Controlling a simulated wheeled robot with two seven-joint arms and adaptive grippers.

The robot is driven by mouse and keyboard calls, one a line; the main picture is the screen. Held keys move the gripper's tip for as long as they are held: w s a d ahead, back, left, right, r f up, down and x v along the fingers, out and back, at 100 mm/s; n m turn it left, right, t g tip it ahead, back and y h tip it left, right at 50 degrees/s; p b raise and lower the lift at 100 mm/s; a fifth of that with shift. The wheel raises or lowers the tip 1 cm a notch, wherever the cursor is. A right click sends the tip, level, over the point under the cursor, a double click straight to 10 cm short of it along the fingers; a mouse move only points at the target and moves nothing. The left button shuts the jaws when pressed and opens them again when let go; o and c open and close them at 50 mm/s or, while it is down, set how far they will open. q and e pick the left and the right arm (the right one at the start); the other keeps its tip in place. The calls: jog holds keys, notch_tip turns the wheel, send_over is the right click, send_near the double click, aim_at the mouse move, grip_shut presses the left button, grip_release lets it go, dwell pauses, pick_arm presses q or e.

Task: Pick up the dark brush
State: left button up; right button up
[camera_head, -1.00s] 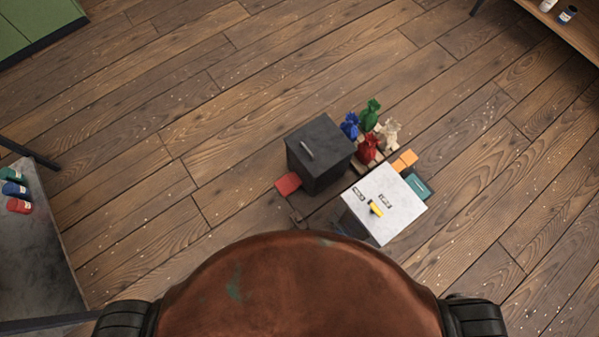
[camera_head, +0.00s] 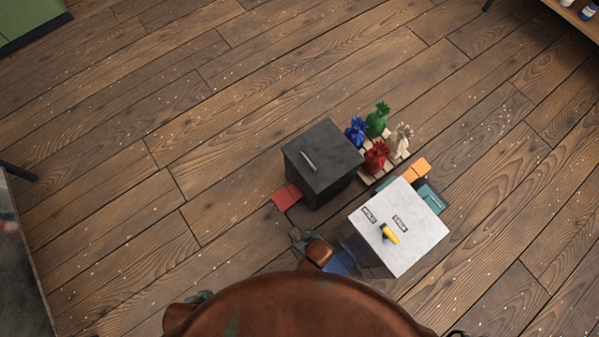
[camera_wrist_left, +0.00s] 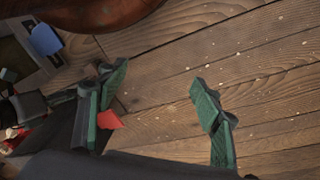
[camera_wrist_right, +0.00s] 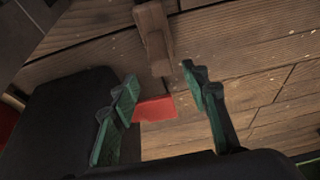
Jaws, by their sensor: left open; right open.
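I cannot make out the dark brush with certainty in any view. A dark box (camera_head: 335,160) stands on the floor in the head view, with a slim grey piece (camera_head: 309,160) on its top. A pale box (camera_head: 415,250) stands to its right, with a small yellow-and-black item (camera_head: 390,234) and two dark labels on top. My left gripper (camera_wrist_left: 160,95) is open with nothing held; a red piece shows beyond its fingers. My right gripper (camera_wrist_right: 158,88) is open and empty, with a red piece (camera_wrist_right: 155,108) beyond its fingers. Neither gripper is clear in the head view.
Blue, green, red and cream sacks (camera_head: 377,155) sit on a small pallet behind the boxes. Orange blocks (camera_head: 416,171) and a teal item (camera_head: 432,198) lie beside the pale box. A wooden piece (camera_wrist_right: 153,38) stands near my right gripper.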

aim_at(299, 239)
jog(key=b+x, duration=0.4)
jog(key=x, duration=0.1)
jog(key=shift+s+f, duration=0.15)
jog(key=shift+s, duration=0.1)
jog(key=shift+w, duration=0.1)
pick_arm(q)
jog(key=w+d+f+t+h, duration=0.1)
jog(key=w+d+f+t, duration=0.2)
jog(key=w+d+f, duration=0.2)
notch_tip(299, 239, down, 2)
jog(key=shift+w+d+f+t+h, duration=0.15)
jog(key=shift+w+t+h, duration=0.2)
jog(key=shift+w, duration=0.5)
pick_arm(e)
jog(key=shift+c, duration=0.6)
grip_shut()
